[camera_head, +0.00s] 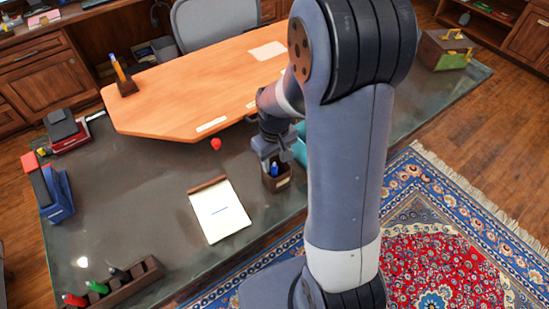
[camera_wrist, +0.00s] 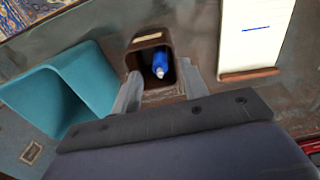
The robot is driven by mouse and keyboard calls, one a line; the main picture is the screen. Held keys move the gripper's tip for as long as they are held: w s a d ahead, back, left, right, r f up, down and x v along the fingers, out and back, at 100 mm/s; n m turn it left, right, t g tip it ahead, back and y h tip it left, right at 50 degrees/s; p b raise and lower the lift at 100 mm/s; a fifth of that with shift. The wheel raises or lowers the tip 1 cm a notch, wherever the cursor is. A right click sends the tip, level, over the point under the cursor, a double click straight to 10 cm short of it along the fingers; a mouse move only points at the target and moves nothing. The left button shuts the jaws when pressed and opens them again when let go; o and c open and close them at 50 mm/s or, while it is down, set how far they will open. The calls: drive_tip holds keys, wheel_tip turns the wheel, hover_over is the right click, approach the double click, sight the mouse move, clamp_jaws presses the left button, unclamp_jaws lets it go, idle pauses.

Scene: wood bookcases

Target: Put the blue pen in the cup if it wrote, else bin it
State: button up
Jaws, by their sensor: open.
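The blue pen (camera_head: 274,169) stands inside the small brown cup (camera_head: 284,184) on the dark desk. In the wrist view the blue pen (camera_wrist: 161,64) sits within the walls of the cup (camera_wrist: 147,41). My gripper (camera_wrist: 160,88) is open, its fingers apart on either side near the cup, not closed on the pen. In the head view my gripper (camera_head: 269,153) is just above the cup. The notepad (camera_head: 222,220) lies left of the cup and bears a short blue line, also visible in the wrist view (camera_wrist: 256,29). The teal bin (camera_wrist: 55,85) is beside the cup, mostly hidden behind my arm in the head view.
A holder (camera_head: 148,273) with red, green and black pens is at the front left. A blue binder stand (camera_head: 58,195) and a red ball (camera_head: 216,143) are on the desk. The raised wooden top (camera_head: 190,85) lies behind. A green box (camera_head: 445,50) stands far right.

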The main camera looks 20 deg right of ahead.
drive_tip(key=shift+r, duration=0.15)
wheel_tip(320, 180, up, 11)
drive_tip(key=shift+f, duration=0.2)
drive_tip(key=shift+f, duration=0.1)
idle(0.6)
wheel_tip(320, 180, down, 11)
drive_tip(key=shift+r, duration=0.15)
wheel_tip(320, 180, up, 2)
drive_tip(key=shift+r+p, duration=0.25)
drive_tip(key=shift+p, duration=0.85)
drive_tip(key=shift+r+p, duration=0.65)
drive_tip(key=shift+r, duration=0.25)
